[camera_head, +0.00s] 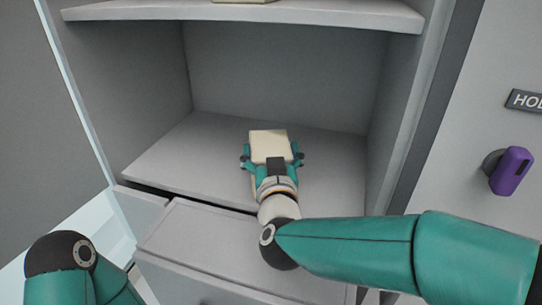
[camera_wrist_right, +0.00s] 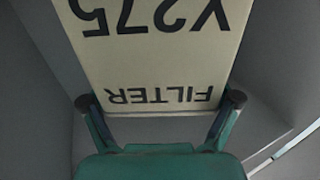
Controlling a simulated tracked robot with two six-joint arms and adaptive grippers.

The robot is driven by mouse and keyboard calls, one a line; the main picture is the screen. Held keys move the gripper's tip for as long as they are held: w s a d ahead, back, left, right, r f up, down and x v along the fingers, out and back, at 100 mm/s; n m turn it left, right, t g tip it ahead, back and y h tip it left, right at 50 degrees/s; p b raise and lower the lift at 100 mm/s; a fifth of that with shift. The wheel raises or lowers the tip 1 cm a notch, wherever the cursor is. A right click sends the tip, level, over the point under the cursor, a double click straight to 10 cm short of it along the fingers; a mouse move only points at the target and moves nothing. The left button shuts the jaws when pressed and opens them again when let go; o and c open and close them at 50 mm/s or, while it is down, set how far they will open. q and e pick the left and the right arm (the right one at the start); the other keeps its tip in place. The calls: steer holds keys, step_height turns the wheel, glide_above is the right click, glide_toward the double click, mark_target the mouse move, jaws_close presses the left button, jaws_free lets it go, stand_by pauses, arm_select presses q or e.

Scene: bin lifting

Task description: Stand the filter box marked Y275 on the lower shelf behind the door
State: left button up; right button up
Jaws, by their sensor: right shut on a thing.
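The cream filter box (camera_head: 269,140) is in the cabinet's lower compartment, over the lower shelf (camera_head: 325,185). In the right wrist view the box (camera_wrist_right: 150,60) shows "Y275" and "FILTER" upside down. My right gripper (camera_head: 271,157) is shut on the box, one finger on each side; its fingers also show in the right wrist view (camera_wrist_right: 160,105). I cannot tell whether the box's bottom touches the shelf. Of my left arm only a part shows at the bottom left of the head view; its gripper is out of view.
An upper shelf (camera_head: 250,14) hangs above, with the edge of a cream thing on it. Below the lower shelf is a grey drawer front (camera_head: 205,240). A glassy pane edge (camera_head: 75,90) stands at left. A purple handle (camera_head: 511,171) is on the grey panel at right. The shelf is clear beside the box.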

steer(key=shift+f, duration=0.4)
steer(key=o, duration=1.2)
steer(key=shift+f, duration=0.1)
steer(key=s, duration=0.4)
steer(key=s+b, duration=0.1)
steer(key=s, duration=0.3)
steer(key=s+d, duration=0.1)
steer(key=s, duration=0.3)
steer(key=shift+b, duration=0.35)
